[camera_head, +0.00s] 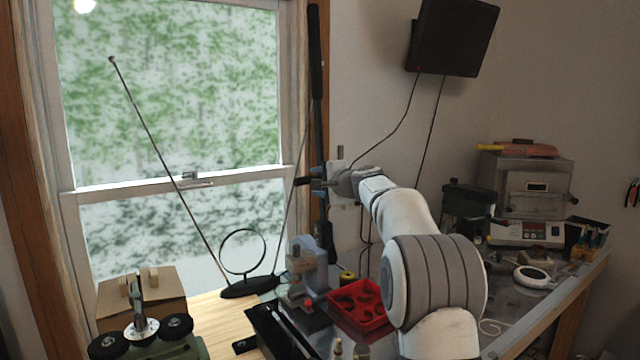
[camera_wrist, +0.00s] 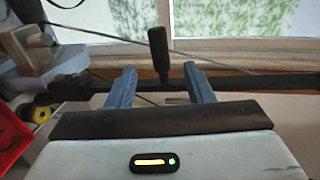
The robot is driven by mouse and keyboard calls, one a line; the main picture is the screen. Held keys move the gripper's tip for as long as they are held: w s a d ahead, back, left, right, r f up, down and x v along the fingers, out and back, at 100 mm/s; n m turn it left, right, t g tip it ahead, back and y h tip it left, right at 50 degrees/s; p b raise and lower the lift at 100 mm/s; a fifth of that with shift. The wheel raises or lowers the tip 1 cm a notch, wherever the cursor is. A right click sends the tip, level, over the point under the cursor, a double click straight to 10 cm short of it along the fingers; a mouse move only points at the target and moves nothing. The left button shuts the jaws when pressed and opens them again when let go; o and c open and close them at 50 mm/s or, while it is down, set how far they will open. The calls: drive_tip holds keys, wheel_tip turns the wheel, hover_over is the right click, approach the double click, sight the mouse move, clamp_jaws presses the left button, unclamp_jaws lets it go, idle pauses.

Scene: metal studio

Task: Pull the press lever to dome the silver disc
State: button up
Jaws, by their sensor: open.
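The press lever is a tall black bar with a thicker grip (camera_head: 316,50), standing upright in front of the window's right frame. Its lower end runs down behind a small grey press (camera_head: 308,262). My gripper (camera_head: 305,181) is beside the lever's shaft, below the thick grip. In the wrist view my gripper (camera_wrist: 160,72) is open, with a blue-grey finger on each side of an upright black handle (camera_wrist: 158,52). Neither finger visibly touches it, and I cannot tell how deep between them it sits. I cannot make out the silver disc in the press.
A red tray (camera_head: 340,317) with round wells and a yellow roll (camera_head: 347,277) lie right of the press. An antenna (camera_head: 250,287) with long thin rods stands left of it. A green device (camera_head: 185,345) is at front left. A small furnace (camera_head: 527,185) stands at back right.

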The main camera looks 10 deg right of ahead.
sight(306, 179)
drive_tip(key=p+x, duration=0.2)
drive_tip(key=x, duration=0.1)
drive_tip(key=p+x, duration=0.3)
drive_tip(key=x, duration=0.1)
drive_tip(key=shift+r, duration=0.2)
drive_tip(key=shift+w+a+f+p, duration=0.3)
drive_tip(key=shift+w+a+p, duration=0.05)
drive_tip(key=shift+w+p, duration=0.25)
clamp_jaws()
